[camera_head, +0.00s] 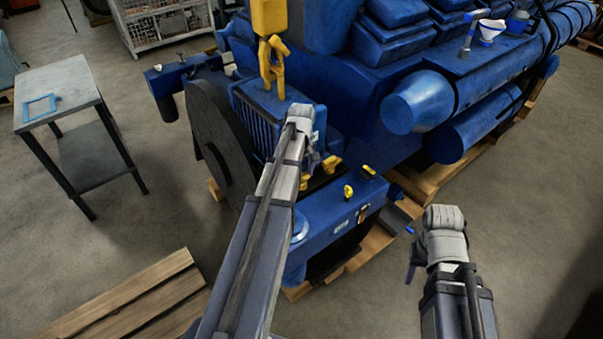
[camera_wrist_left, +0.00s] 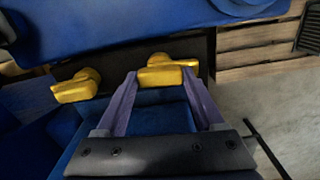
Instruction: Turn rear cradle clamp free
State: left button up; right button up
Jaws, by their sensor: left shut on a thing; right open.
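My left gripper (camera_wrist_left: 161,78) is shut on a yellow clamp handle (camera_wrist_left: 168,72), with one finger at each side of it. A second yellow clamp (camera_wrist_left: 76,86) lies to its left in the left wrist view, apart from the fingers. In the head view, yellow clamp pieces (camera_head: 331,164) show beside my left wrist, which partly hides the held clamp. My right gripper (camera_head: 411,258) is open and empty, off to the right above the floor.
The big blue engine (camera_head: 350,75) rests on wooden pallets. A yellow hook (camera_head: 272,60) hangs over it, near a dark flywheel (camera_head: 213,140). A grey table (camera_head: 70,85) stands left and a wooden pallet (camera_head: 130,300) lies front left. The floor at right is clear.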

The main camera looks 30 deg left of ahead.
pick_arm(q)
jog(key=shift+n, duration=0.7)
jog(key=o, duration=1.4)
jog(key=shift+r, duration=0.1)
notch_tip(320, 180, up, 8)
jog(key=p, duration=0.8)
jog(key=shift+f, duration=0.2)
